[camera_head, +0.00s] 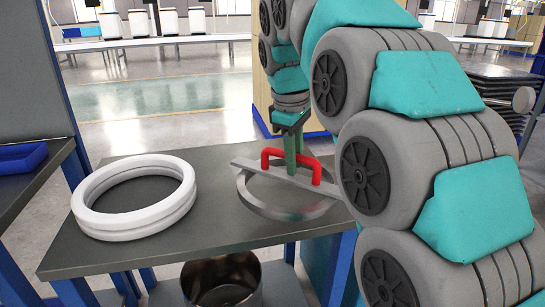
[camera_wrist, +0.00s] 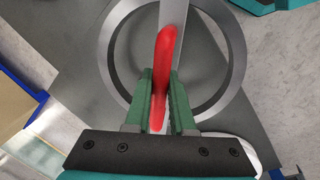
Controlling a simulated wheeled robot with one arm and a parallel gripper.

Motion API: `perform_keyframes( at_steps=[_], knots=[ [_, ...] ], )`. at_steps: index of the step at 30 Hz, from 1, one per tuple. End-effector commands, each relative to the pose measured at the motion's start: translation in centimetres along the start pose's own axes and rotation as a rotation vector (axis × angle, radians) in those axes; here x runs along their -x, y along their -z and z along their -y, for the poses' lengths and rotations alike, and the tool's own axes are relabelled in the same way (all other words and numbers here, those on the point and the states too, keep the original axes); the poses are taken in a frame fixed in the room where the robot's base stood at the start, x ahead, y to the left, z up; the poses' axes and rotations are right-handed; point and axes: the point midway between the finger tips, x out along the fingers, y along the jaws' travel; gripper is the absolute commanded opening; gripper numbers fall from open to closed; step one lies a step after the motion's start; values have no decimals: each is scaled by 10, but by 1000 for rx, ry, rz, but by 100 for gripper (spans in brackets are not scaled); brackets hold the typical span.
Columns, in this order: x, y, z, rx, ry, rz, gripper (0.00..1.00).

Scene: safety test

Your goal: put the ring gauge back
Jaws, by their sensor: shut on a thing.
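The ring gauge is a grey metal ring (camera_head: 310,212) with a flat bar (camera_head: 243,163) across it and a red handle (camera_head: 316,171) on the bar. It is at the right part of the grey table, and I cannot tell whether it touches the top. My gripper (camera_head: 291,158) comes down from above, with green fingers shut on the red handle. In the wrist view the red handle (camera_wrist: 164,70) stands between the two green fingers (camera_wrist: 160,100), with the ring (camera_wrist: 236,60) around and beneath. My arm hides the right side of the table.
A white double ring (camera_head: 133,222) lies on the left of the grey table (camera_head: 225,215). A metal bin (camera_head: 222,285) stands on the shelf below. A blue tray (camera_head: 22,158) sits on a dark surface at the far left. The table's middle is clear.

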Motion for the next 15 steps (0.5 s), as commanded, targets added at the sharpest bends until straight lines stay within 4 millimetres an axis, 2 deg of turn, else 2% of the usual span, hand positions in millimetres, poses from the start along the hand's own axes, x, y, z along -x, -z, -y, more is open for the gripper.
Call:
perform_keyframes(
  at_steps=[6,15],
  knots=[
    [-5,30,-19,2,-2,-2,0],
    [-12,64,-41,0,-3,-4,0]
  ],
)
